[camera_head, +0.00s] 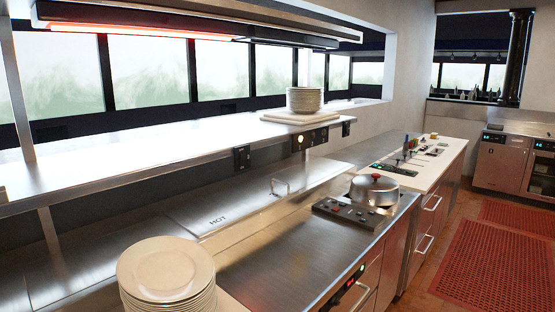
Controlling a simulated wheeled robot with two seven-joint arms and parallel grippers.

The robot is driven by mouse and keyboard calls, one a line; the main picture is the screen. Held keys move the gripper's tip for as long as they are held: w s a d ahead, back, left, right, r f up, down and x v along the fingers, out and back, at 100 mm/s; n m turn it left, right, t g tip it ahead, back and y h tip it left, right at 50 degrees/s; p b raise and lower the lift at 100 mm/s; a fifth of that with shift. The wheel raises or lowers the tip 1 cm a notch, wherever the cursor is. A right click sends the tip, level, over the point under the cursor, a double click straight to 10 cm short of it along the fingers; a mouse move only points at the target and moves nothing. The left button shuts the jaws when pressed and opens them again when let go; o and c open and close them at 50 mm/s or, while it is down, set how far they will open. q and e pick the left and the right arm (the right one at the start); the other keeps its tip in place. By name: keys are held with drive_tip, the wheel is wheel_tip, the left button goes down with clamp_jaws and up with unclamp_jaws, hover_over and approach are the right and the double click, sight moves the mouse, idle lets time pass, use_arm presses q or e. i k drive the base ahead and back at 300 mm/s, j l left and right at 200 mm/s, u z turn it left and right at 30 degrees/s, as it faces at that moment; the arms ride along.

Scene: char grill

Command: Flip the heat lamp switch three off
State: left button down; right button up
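A heat lamp (150,31) glows orange-red under the top shelf at the upper left. The switches are too small to tell which is number three or how each one is set. Neither of my grippers shows in this view.
White plates (166,268) stand stacked at the front left of the steel counter. A lidded pot (374,190) sits on the counter at right. Red mats (490,254) lie on the floor at right.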

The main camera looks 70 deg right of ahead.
sight(242, 155)
drive_tip(key=z, duration=2.05)
